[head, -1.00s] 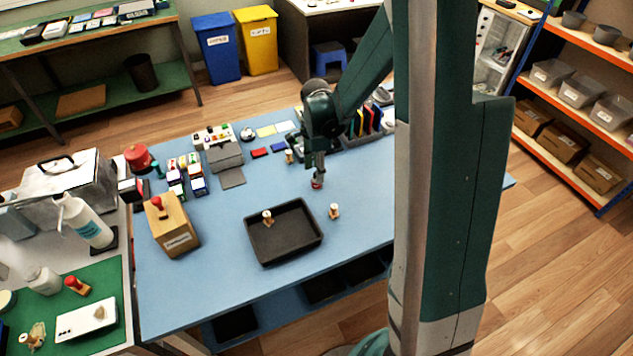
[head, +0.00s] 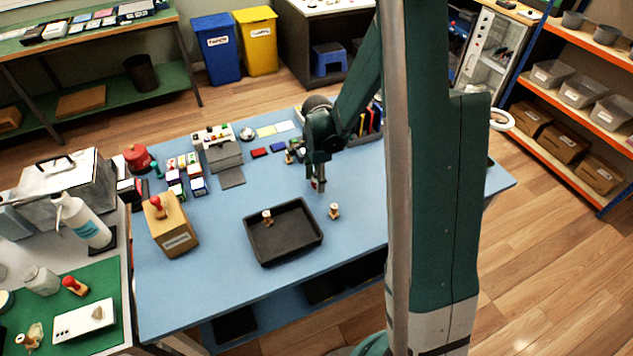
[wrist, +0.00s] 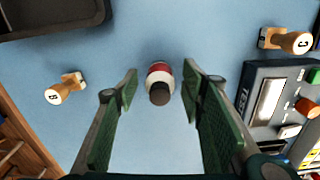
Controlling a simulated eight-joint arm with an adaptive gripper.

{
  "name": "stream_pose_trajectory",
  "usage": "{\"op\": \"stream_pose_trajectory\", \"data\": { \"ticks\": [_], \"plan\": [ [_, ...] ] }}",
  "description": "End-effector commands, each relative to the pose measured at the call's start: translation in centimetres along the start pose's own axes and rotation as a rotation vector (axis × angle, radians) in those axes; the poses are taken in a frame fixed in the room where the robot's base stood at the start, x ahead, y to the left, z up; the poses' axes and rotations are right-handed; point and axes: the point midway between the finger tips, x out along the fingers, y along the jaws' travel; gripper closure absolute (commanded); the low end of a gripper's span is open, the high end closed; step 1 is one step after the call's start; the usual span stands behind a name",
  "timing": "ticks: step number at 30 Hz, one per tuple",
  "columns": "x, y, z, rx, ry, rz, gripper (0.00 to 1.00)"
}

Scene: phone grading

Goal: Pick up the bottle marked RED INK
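A small bottle with a red and white label (wrist: 159,74) and a dark cap stands upright on the blue table in the wrist view. Its lettering cannot be read. My gripper (wrist: 160,88) is open, with one green-padded finger on each side of the bottle. There is a gap on both sides, and neither finger appears to touch it. In the head view my gripper (head: 318,184) points down at the table right of the black tray. Only a little red of the bottle shows there, mostly hidden by the fingers.
A black tray (head: 262,257) holds a wooden stamp, and another wooden stamp (head: 334,211) stands right of it. In the wrist view, a stamp (wrist: 64,88) is left of my gripper. A grey box marked TEST (wrist: 262,100) and another stamp (wrist: 285,39) are right.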

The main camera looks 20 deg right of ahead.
Motion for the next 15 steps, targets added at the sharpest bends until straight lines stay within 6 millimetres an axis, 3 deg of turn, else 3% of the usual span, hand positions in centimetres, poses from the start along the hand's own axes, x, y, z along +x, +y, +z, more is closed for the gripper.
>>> {"op": "stream_pose_trajectory", "data": {
  "ticks": [10, 15],
  "plan": [
    [-0.02, -0.01, 0.00, 0.000, 0.000, 0.000, 0.60],
    [-0.02, 0.00, 0.00, 0.000, 0.000, 0.000, 0.81]
  ]
}}
